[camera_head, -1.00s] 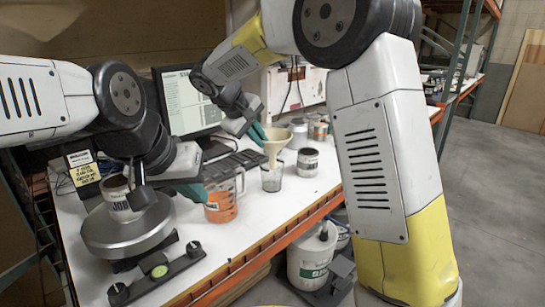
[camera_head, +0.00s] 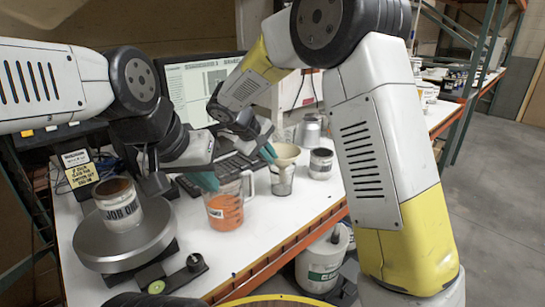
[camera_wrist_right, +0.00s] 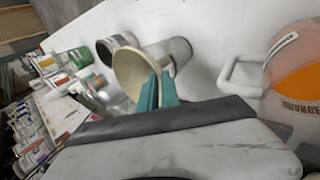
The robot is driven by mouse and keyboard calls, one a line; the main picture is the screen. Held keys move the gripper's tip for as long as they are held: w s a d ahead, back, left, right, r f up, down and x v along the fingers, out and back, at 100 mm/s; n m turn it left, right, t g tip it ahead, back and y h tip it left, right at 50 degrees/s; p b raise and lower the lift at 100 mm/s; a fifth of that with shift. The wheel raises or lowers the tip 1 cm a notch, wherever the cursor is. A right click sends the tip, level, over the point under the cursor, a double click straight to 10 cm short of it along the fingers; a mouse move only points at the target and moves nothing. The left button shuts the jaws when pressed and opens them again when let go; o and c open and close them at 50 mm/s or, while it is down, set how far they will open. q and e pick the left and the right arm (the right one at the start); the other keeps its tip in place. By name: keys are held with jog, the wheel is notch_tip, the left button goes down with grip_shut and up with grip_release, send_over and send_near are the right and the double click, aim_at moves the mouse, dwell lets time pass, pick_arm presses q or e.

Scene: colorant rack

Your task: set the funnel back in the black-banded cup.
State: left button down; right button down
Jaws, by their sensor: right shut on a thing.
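My right gripper (camera_head: 268,152) is shut on the rim of the cream funnel (camera_head: 288,151); its teal fingers (camera_wrist_right: 158,92) also show in the right wrist view against the funnel (camera_wrist_right: 128,72). The funnel sits low over a greyish see-through cup (camera_head: 281,182), its spout apparently inside the cup's mouth; whether it rests there is unclear. A grey cup with a dark label band (camera_head: 321,164) stands just right of it, upright and open. In the wrist view it shows a dark interior (camera_wrist_right: 118,42). My left gripper (camera_head: 206,181) is beside the orange-filled jug's left rim; its opening cannot be told.
The clear jug of orange liquid (camera_head: 226,209) stands left of the cups, its handle towards them. A can (camera_head: 120,205) rests on a round scale (camera_head: 125,240) at the left. A keyboard (camera_head: 235,165) and monitor lie behind. White table shows free room right of the jug.

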jog(key=shift+f, duration=0.65)
jog(key=shift+f, duration=0.35)
jog(key=c, duration=1.6)
grip_release()
